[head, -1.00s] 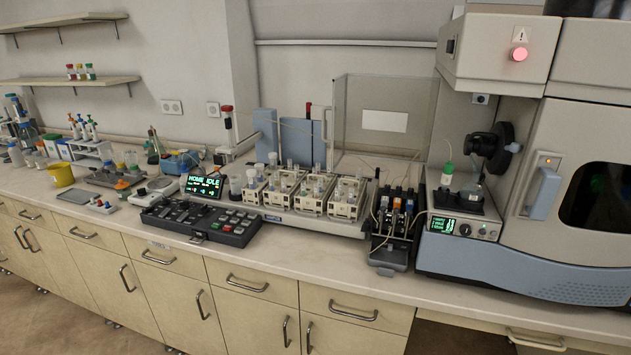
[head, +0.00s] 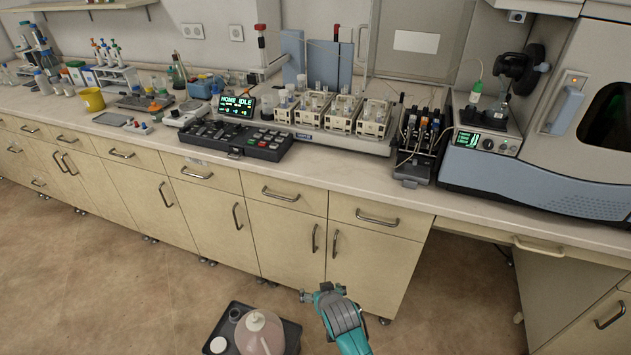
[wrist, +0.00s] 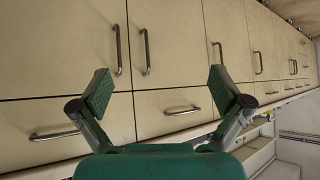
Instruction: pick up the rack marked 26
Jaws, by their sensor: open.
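Several cream racks holding vials stand in a row on the sampler tray (head: 345,143) on the bench in the head view. They include a left rack (head: 311,117), a middle rack (head: 341,122) and a right rack (head: 373,128). Their numbers are too small to read, so I cannot tell which is marked 26. My gripper (head: 318,294) is low in front of the cabinets, well below and apart from the racks. In the wrist view my gripper (wrist: 160,90) has its two green-padded fingers wide apart with nothing between them. No rack shows in the wrist view.
A black control panel (head: 237,140) lies left of the racks, and a black pump unit (head: 416,147) stands right of them. A clear screen (head: 415,70) rises behind. Drawer handles (head: 377,218) stick out below the bench edge. A bottle (head: 260,332) stands in a black tray near my arm.

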